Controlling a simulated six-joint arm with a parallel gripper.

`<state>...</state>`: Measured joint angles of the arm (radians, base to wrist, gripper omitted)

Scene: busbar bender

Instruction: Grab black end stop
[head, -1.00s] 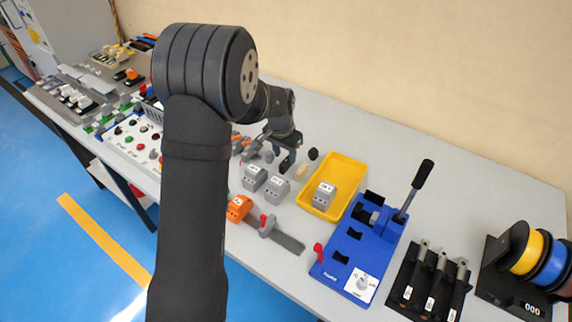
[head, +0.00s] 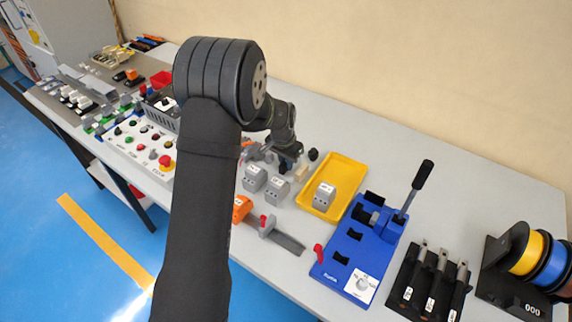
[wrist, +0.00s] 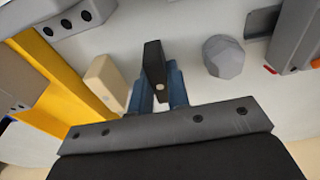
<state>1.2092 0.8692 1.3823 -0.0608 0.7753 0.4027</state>
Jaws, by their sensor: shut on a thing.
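The black end stop (wrist: 154,68) stands between the two blue fingers in the wrist view. My gripper (wrist: 163,88) is shut on it, with the fingers against its sides near its lower end in the picture. In the head view my gripper (head: 287,164) is low over the table, left of the yellow tray. There the end stop is mostly hidden by the gripper and wrist. Whether it touches the table I cannot tell.
A beige block (wrist: 104,82) is close beside the fingers, and a grey faceted knob (wrist: 224,56) is on the other side. The yellow tray (head: 347,168) holds a grey module. Grey modules (head: 277,190) stand in front. The blue bender (head: 350,240) is farther right.

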